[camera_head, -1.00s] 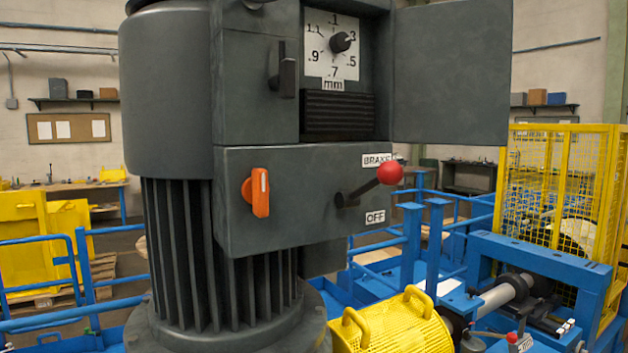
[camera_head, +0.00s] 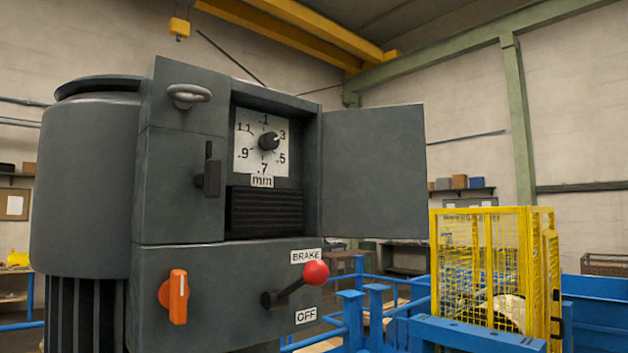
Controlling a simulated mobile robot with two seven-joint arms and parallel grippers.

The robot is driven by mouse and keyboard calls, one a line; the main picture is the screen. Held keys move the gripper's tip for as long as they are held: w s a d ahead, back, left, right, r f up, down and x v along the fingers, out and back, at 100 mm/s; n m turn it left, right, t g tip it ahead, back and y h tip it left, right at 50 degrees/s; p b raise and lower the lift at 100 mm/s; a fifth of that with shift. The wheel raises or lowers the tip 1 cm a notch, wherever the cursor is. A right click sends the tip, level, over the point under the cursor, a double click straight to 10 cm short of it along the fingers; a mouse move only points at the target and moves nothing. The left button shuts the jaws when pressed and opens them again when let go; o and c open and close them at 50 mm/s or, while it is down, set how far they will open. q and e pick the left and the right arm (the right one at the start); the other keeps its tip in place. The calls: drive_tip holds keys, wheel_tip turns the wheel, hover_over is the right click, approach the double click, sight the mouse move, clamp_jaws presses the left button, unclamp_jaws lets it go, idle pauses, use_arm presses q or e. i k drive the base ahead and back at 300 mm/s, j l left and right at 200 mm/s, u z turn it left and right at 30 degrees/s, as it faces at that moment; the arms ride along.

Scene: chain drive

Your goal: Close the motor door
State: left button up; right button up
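The motor door (camera_head: 374,172) is a flat dark grey panel in the head view. It stands open, swung out to the right of the motor housing (camera_head: 180,130). The open compartment shows a white dial plate (camera_head: 244,154) with a black knob (camera_head: 269,141) pointing near .3, an "mm" label and a black ribbed block (camera_head: 265,211) below. A dark latch handle (camera_head: 209,170) is on the housing left of the opening. Neither of my grippers is in view.
Below the compartment are an orange switch (camera_head: 175,297) and a brake lever with a red ball (camera_head: 316,273), which sticks out toward the front. A yellow mesh cage (camera_head: 490,268) and blue rails (camera_head: 470,335) stand behind at the right.

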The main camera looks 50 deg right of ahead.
sight(375, 174)
drive_tip(key=l+u, duration=0.25)
drive_tip(key=k+l+u, duration=0.1)
drive_tip(key=l+u, duration=0.15)
drive_tip(key=l, duration=0.15)
drive_tip(key=k+l+u, duration=0.2)
drive_tip(key=l, duration=0.15)
drive_tip(key=k+l+u, duration=0.1)
drive_tip(key=l, duration=0.25)
drive_tip(key=k+l+u, duration=0.15)
drive_tip(key=l, duration=0.2)
drive_tip(key=k+l+u, duration=0.1)
drive_tip(key=l, duration=0.2)
drive_tip(key=k+l, duration=0.2)
drive_tip(key=l, duration=0.25)
drive_tip(key=k+l, duration=0.25)
drive_tip(key=l, duration=0.15)
drive_tip(key=k+l, duration=0.2)
drive_tip(key=l, duration=0.25)
drive_tip(key=k+l+u, duration=0.1)
drive_tip(key=k+l, duration=0.15)
drive_tip(key=l, duration=0.2)
drive_tip(key=k+l, duration=0.2)
drive_tip(key=l, duration=0.2)
